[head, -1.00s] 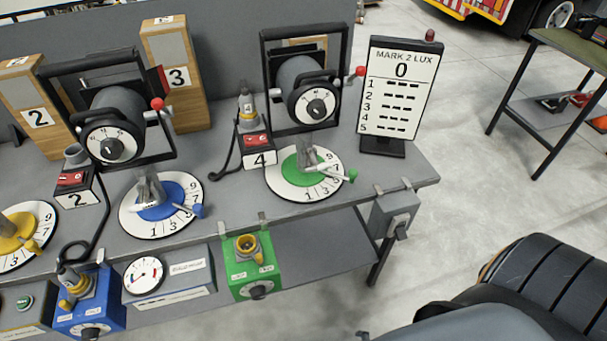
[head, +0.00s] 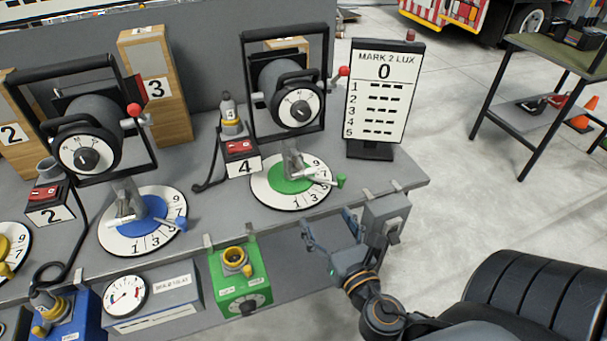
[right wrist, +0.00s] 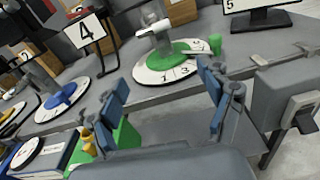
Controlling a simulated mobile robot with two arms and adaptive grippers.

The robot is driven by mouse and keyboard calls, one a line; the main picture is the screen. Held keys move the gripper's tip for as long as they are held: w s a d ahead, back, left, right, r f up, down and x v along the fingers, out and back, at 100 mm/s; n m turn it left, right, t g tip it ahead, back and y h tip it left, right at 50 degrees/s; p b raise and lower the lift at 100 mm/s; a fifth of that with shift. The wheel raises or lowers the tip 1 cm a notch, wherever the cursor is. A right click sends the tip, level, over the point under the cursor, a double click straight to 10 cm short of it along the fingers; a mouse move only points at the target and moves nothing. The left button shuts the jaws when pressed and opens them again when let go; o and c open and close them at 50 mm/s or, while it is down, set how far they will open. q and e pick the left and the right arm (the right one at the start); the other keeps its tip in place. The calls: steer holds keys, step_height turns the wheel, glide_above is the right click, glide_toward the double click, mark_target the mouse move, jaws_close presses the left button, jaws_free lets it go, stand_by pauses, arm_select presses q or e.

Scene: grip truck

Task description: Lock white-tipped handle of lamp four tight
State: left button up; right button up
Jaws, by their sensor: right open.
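Lamp four (head: 290,90) stands at the right of the bench, its grey drum in a black yoke with a red-knobbed lever (head: 343,72). Its post rises from a round green-and-white numbered dial (head: 262,192), also in the right wrist view (right wrist: 150,78). A small white-tipped handle (head: 308,171) sits low on the post; it shows in the right wrist view (right wrist: 141,33). How tight it is cannot be told. My right gripper (head: 331,230) is open and empty in front of the bench edge, apart from the handle; its fingers frame the dial in the right wrist view (right wrist: 163,80). My left gripper is out of view.
A grey switch box (head: 385,222) hangs on the bench front right of my gripper. A green box (head: 240,280) hangs to its left. The lux board (head: 380,95) stands behind right. Plug box 4 (head: 240,158) is left of the lamp.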

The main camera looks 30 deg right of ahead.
mark_target(305, 173)
steer(key=shift+n+t, duration=0.3)
steer(key=shift+n, duration=0.1)
steer(key=r+p+x, duration=0.1)
steer(key=x, duration=0.3)
steer(key=r+p+x, duration=0.1)
steer(key=x, duration=0.3)
steer(key=p+x, duration=0.1)
steer(key=x, duration=0.3)
steer(key=shift+a+r, duration=0.1)
steer(key=shift+r, duration=0.3)
steer(key=shift+w+f+p, duration=0.1)
steer(key=shift+w+p, duration=0.2)
steer(key=shift+w, duration=0.45)
steer(key=c, duration=1.2)
